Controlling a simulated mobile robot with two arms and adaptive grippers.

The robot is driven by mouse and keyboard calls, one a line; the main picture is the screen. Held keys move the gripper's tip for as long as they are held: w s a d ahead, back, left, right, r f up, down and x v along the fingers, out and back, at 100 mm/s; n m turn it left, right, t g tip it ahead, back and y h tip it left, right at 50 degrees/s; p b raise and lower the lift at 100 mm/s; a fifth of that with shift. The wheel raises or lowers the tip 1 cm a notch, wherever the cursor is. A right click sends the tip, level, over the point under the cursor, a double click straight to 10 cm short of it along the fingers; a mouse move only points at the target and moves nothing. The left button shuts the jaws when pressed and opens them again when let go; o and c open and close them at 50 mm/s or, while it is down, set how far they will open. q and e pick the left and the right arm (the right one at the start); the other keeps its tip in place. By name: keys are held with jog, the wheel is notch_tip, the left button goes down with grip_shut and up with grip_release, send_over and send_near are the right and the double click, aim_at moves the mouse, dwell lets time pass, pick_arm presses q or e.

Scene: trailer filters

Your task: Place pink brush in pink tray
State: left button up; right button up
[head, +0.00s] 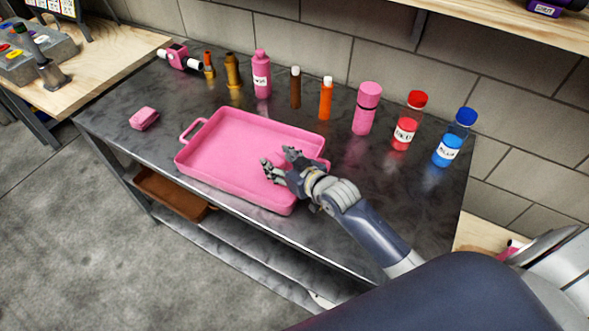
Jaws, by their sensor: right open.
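The pink tray (230,150) lies on the dark worktable, with a loop handle at its left end. Its visible floor is empty, and my right arm hides part of its right side. My right gripper (277,163) is open and empty, over the right part of the tray. I cannot tell surely which pink thing is the brush. A small pink block (144,118) lies left of the tray, apart from it. A pink item with white ends (180,57) lies at the back left. My left gripper is not in view.
On the table (105,118), a pink bottle (262,75), a pink flask (366,108), a red bottle (408,122), a blue bottle (454,138) and several brown or orange bottles stand behind the tray. A shelf (510,22) overhangs at the upper right.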

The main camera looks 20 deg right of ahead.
jog(key=v, duration=0.9)
jog(key=shift+s+d+r, duration=0.1)
jog(key=shift+s+r, duration=0.1)
jog(key=shift+s, duration=0.1)
